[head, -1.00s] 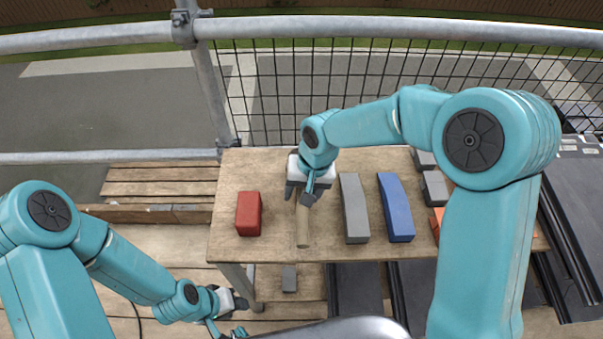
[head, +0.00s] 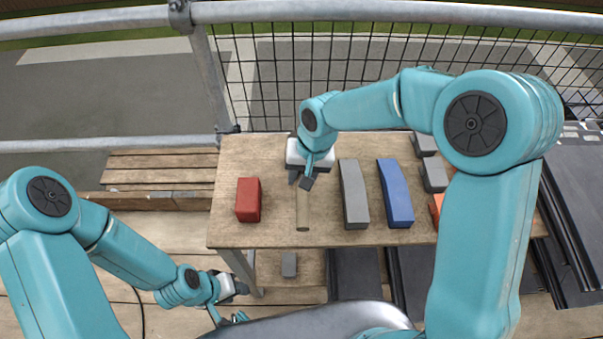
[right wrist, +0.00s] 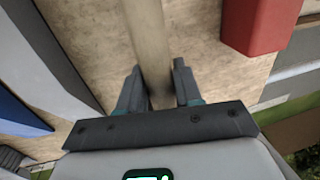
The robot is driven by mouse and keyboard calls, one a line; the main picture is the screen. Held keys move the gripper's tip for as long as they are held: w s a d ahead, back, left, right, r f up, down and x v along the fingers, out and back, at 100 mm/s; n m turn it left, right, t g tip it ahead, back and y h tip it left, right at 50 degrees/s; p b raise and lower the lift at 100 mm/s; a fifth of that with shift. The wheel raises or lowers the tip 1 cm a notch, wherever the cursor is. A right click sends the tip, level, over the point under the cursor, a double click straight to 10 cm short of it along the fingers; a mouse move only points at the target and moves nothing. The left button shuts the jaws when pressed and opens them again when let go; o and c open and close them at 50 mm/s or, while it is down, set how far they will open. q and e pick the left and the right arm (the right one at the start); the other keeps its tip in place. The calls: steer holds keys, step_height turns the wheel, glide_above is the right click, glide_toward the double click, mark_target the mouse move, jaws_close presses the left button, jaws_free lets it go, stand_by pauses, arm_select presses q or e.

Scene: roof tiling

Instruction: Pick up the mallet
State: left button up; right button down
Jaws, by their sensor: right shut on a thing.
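The mallet (head: 303,211) shows as a pale wooden handle on the wooden table, pointing toward the table's front edge. Its head cannot be made out; my right gripper and arm cover the far end. My right gripper (head: 301,181) is shut on the handle. In the right wrist view the handle (right wrist: 148,40) runs between the two dark fingers (right wrist: 154,92). Whether the handle is clear of the table cannot be told. My left gripper (head: 241,288) is low at the left, in front of the table and away from the mallet; its jaws are too small to read.
A red block (head: 248,200) lies left of the handle. A grey block (head: 353,194) and a blue block (head: 395,193) lie to its right. More grey blocks and an orange piece (head: 436,207) are further right. Metal rails and mesh (head: 300,75) stand behind the table (head: 275,235).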

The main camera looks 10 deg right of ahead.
mark_target(302, 173)
step_height(302, 173, up, 19)
steer(key=p, duration=0.2)
stand_by(0.4)
steer(key=c, duration=1.7)
jaws_free()
jaws_close()
